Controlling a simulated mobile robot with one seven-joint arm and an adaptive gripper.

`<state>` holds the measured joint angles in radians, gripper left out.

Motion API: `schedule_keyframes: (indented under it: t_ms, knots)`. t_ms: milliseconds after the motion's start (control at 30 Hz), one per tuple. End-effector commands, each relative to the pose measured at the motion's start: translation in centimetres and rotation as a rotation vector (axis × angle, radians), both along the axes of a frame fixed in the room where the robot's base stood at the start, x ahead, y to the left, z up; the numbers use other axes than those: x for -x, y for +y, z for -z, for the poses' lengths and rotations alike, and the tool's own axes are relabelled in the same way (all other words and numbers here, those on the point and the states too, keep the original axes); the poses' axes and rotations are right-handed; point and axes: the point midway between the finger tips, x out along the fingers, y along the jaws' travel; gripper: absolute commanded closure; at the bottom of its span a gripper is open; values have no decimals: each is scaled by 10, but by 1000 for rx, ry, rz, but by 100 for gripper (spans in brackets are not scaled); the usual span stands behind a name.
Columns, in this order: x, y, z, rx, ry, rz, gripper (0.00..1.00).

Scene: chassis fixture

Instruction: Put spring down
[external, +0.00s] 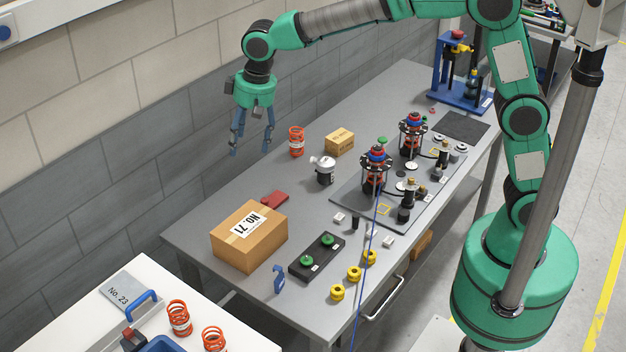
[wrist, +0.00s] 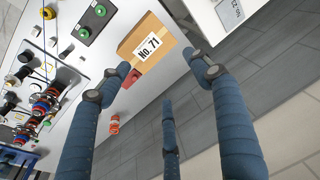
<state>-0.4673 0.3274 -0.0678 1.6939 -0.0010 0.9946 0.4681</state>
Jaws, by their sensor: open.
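An orange-red coil spring (external: 296,141) with a pale band stands upright on the grey table near its wall-side edge. It also shows small in the wrist view (wrist: 115,123), left of my middle finger. My gripper (external: 251,148) has its blue fingers spread, pointing down, with nothing between them. In the external view it is left of the spring and apart from it, by the wall side of the table. In the wrist view my gripper (wrist: 160,75) is also open and empty. Two more orange-red springs (external: 179,318) (external: 213,340) stand on the white table at lower left.
A carton marked No. 71 (external: 249,236), a red block (external: 274,198), a small carton (external: 339,141) and a silver-and-black part (external: 323,170) are on the grey table (external: 200,229). A plate with two spring assemblies (external: 345,205) lies to the right.

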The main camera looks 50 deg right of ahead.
Motion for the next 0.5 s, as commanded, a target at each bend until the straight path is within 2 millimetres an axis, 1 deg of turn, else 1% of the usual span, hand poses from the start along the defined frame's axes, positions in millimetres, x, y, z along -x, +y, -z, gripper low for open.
schedule_keyframes:
  t_ms: [33, 200, 367, 500]
  knots:
    - [7, -16, -11, -2, -11, 3, 36]
    - [33, -63, -39, -6, -41, 5, 36]
    - [60, -105, -60, -7, -71, 6, 36]
    - [88, -139, -74, -5, -96, 6, 36]
